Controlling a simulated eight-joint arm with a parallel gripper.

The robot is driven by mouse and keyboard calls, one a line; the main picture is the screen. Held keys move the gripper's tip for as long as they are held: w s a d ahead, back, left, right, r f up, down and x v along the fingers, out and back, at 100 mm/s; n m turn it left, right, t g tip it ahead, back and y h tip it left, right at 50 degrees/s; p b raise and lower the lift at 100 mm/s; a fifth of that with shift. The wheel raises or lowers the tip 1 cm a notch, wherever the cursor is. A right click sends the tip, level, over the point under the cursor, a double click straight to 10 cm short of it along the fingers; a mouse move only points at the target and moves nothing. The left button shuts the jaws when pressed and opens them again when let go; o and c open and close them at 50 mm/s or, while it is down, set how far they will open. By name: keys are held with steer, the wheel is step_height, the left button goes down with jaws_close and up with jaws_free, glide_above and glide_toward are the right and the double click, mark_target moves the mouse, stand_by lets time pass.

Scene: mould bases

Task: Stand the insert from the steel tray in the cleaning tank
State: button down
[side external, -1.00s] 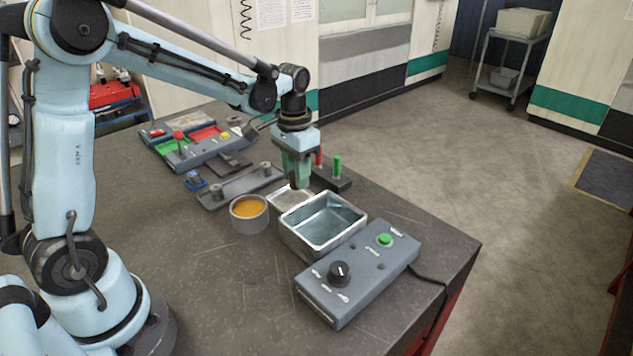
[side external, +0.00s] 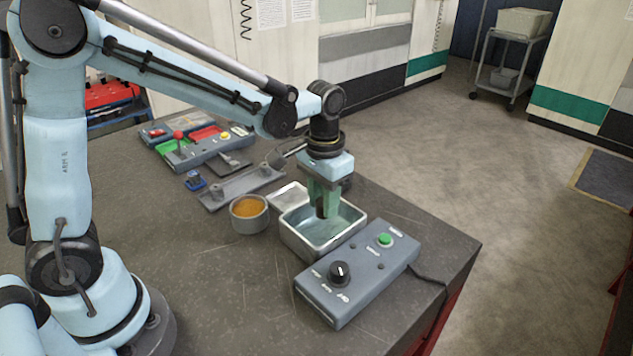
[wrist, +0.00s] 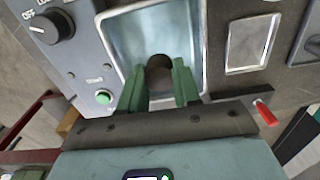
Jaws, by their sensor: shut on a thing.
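My gripper (side external: 322,208) has green fingers shut on a dark, round insert (wrist: 159,76). In the wrist view the gripper (wrist: 160,82) shows the insert's brownish end between the fingertips. The gripper is over the open metal cleaning tank (side external: 297,243), with the fingertips at about the opening in the side view. The tank also shows in the wrist view (wrist: 118,28). I cannot tell how far the insert reaches into the tank or whether it touches the floor. The shallow steel tray (side external: 288,195) lies just behind the tank and looks empty; it also shows in the wrist view (wrist: 250,45).
A grey control box (side external: 358,272) with a black knob and green button stands right beside the tank's front. A round grey pot (side external: 249,222) with orange contents stands left of it. A grey rack (side external: 240,188) and a switch panel (side external: 205,150) are farther back. The bench front is clear.

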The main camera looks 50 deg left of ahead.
steer(key=shift+f, duration=2.45)
steer(key=c, duration=0.7)
jaws_free()
steer(key=shift+r, duration=0.1)
step_height(320, 180, up, 12)
steer(key=shift+s, duration=0.1)
